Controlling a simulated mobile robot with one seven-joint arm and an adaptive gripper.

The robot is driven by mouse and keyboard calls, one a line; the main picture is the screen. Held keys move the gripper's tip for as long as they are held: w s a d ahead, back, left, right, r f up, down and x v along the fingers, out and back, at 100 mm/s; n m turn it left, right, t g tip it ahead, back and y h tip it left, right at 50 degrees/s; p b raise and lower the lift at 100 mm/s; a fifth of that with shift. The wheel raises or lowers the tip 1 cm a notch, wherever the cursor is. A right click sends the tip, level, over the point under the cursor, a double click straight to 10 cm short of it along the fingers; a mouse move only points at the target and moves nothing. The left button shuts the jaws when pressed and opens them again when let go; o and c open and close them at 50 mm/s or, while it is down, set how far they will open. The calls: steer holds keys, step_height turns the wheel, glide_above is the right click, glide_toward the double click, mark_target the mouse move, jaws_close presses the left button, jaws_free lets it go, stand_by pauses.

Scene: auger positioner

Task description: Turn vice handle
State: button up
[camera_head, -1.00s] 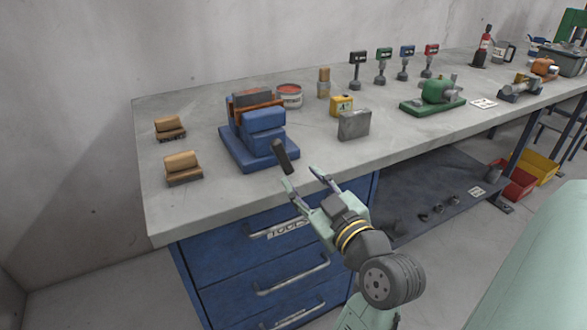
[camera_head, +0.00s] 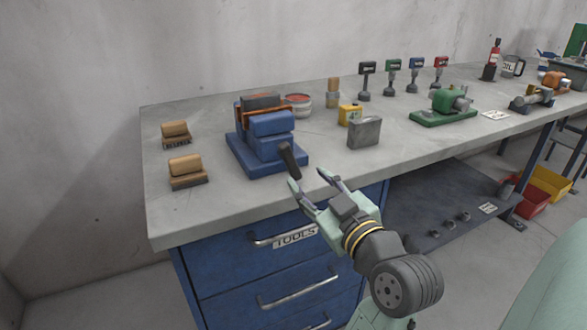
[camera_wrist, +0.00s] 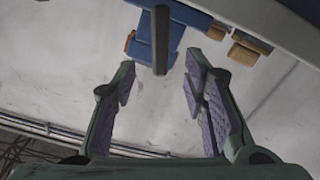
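The blue vice (camera_head: 268,140) stands near the left end of the workbench. Its dark handle (camera_head: 288,160) sticks out at its front right, toward my gripper. My gripper (camera_head: 313,178) is open and empty just in front of the bench edge, with its fingertips close below and right of the handle. In the wrist view, the handle (camera_wrist: 160,40) hangs at the top middle, beyond the two spread fingers of my gripper (camera_wrist: 160,82) and roughly centred between them. The vice body (camera_wrist: 143,40) shows behind it. The handle and fingers appear apart.
Two tan-and-dark brushes (camera_head: 187,172) lie left of the vice on the workbench (camera_head: 215,215). A grey metal block (camera_head: 364,132) and a yellow block (camera_head: 349,114) stand to its right. Blue drawers (camera_head: 275,270) with protruding handles lie below the bench edge.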

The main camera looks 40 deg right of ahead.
mark_target(292, 163)
steer(key=p+x, duration=0.2)
steer(key=x, duration=0.7)
steer(key=shift+w, duration=0.35)
jaws_close()
